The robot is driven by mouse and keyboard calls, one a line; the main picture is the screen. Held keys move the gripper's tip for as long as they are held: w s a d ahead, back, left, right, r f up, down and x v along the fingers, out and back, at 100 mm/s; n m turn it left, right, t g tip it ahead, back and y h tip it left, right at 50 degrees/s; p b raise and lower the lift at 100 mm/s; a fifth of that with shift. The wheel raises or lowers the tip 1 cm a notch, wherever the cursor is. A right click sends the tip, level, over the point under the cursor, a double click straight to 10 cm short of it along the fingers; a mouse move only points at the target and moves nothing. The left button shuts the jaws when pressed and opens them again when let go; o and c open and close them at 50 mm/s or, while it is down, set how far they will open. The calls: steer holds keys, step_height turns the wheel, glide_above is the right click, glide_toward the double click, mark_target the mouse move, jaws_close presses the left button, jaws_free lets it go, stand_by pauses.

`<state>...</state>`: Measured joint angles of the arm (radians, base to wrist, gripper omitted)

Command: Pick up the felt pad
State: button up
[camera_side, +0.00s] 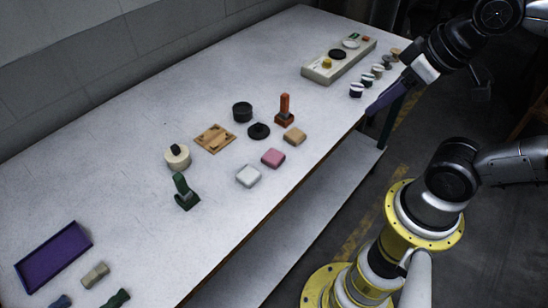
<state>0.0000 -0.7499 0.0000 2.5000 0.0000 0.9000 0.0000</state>
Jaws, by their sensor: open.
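Three small rounded pads lie in a row on the white table: a tan one (295,135), a pink one (273,157) and a white one (248,175). I cannot tell from this view which of them is the felt pad. My gripper (374,108) is at the upper right by the table's right edge, pointing down and left with long purple fingers. It is open, and nothing shows in it. It is well apart from the pads. The gap between its fingers is hard to see from here.
Near the pads stand an orange-red stamp (285,112), a black disc (259,131), a black cup (242,112), a wooden plate (215,138), a cream roll (177,157) and a green tool (185,192). A control box (339,61) and small pots are at the back; a purple tray (54,257) is front left.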

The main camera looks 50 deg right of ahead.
stand_by(0.3)
steer(key=o, duration=0.7)
steer(key=w+r+n, duration=0.4)
steer(key=w+n, duration=0.2)
steer(key=n, duration=0.4)
steer(key=n+g, duration=0.6)
steer(key=n, duration=0.3)
glide_above(273, 156)
step_height(273, 156, down, 20)
steer(key=shift+d+r, duration=0.15)
steer(key=shift+f, duration=3)
